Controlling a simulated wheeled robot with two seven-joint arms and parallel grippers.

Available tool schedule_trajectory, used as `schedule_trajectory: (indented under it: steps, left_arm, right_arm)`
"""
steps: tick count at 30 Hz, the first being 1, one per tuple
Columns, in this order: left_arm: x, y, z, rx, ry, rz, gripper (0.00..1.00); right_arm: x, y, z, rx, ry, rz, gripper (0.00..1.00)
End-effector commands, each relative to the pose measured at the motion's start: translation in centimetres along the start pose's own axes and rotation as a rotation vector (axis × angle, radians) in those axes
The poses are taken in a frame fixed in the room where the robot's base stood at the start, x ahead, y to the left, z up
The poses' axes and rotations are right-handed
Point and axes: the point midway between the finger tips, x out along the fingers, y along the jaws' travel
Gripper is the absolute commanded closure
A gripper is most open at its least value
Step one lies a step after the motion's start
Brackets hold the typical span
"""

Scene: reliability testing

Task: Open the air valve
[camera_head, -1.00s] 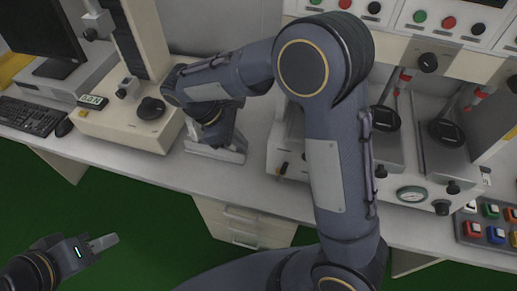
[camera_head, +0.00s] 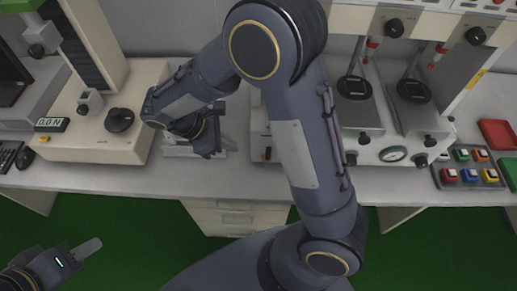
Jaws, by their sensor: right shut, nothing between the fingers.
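My right arm rises through the middle of the view, bends at the elbow and comes down to the left. Its right gripper (camera_head: 226,143) is shut and empty, low over the bench and left of the white test machine (camera_head: 370,153). A small dark lever with a yellowish part (camera_head: 268,154), perhaps the air valve, sits on the machine's front left. The gripper is a short way left of it and apart. My arm hides much of the machine's left side. My left gripper (camera_head: 90,246) is over the green floor at lower left, far from the bench; its finger gap is not clear.
A button box (camera_head: 467,168) and red tray (camera_head: 498,134) stand to the right. A beige force tester (camera_head: 98,138) stands left. A grey metal piece (camera_head: 180,151) lies beneath my right wrist.

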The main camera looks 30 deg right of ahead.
Motion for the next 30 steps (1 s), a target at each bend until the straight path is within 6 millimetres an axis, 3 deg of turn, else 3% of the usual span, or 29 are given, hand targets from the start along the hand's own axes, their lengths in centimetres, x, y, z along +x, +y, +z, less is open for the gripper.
schedule_trajectory:
  steps: [6, 12, 18, 30]
  left_arm:
    - [-0.4, 0.2, -0.2, 0.0, 0.0, 0.0, 0.64]
    - [-1.1, 0.5, -0.5, 0.0, 0.0, 0.0, 0.64]
    - [-1.3, 0.6, -0.7, 0.0, 0.0, 0.0, 0.64]
    - [-1.3, 0.6, -0.7, 0.0, 0.0, 0.0, 0.64]
  right_arm:
    - [4.9, -0.1, 0.1, -0.001, -0.004, -0.004, 1.0]
    - [7.6, -0.1, 1.6, 0.0, -0.002, -0.004, 1.0]
    - [8.8, 0.0, 2.7, 0.0, 0.001, -0.001, 1.0]
    - [9.1, 0.0, 2.9, 0.0, 0.003, 0.0, 1.0]
